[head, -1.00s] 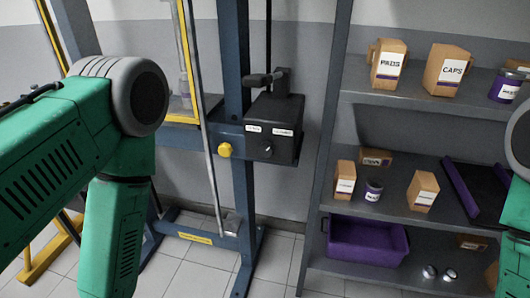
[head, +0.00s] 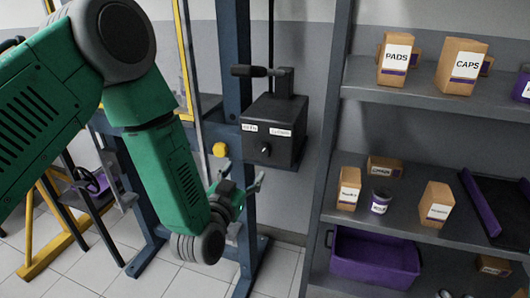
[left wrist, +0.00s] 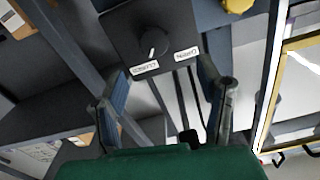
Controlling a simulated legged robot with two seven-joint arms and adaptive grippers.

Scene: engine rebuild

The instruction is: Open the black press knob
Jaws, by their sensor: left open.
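The black knob (head: 265,149) sits on the front of a black press box (head: 288,116). Two white labels are above it in the head view. The left wrist view shows the knob (left wrist: 154,43) upside down, with a pale mark pointing toward the gap between the "OPEN" label (left wrist: 186,55) and the "CLOSED" label (left wrist: 145,68). My left gripper (head: 242,173) is open and empty, below and a little left of the knob, apart from it. In the left wrist view the knob lies ahead of its spread fingers (left wrist: 158,74). My right gripper is out of view.
A yellow knob (head: 220,150) is on the blue press frame (head: 234,60), left of the box. A grey shelf (head: 420,98) with boxes and a purple bin (head: 374,260) stands at the right.

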